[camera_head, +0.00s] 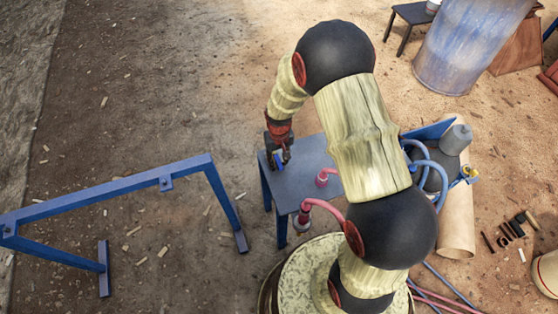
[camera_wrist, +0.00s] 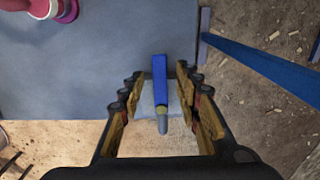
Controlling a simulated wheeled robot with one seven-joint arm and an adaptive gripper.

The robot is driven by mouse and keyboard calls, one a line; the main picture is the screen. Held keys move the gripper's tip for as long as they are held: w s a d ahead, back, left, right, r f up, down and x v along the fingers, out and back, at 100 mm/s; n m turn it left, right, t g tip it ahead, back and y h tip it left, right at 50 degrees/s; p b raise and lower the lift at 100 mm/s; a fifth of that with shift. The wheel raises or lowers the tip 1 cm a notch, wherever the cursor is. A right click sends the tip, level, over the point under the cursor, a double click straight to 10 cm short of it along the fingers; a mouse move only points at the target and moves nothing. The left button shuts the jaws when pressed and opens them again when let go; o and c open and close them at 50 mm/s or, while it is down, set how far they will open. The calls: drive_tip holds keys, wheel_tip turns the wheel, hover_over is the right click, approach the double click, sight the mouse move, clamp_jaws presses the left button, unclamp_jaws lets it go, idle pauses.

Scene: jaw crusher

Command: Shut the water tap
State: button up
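A blue bar-like handle (camera_wrist: 160,80) with a grey rounded end and a pale square piece beneath it shows at the table edge in the wrist view; it looks like the tap's lever. In the head view a small blue part (camera_head: 280,162) shows at my gripper (camera_head: 277,155). In the wrist view my gripper (camera_wrist: 160,88) is open, with one finger on each side of the handle and gaps on both sides. I cannot tell whether the fingers are level with the handle or above it. The tap's body is mostly hidden.
A blue frame (camera_head: 110,190) stands left on the littered ground. A blue drum (camera_head: 465,45) stands back right.

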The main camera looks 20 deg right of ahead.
drive_tip(key=shift+c, duration=0.6)
clamp_jaws()
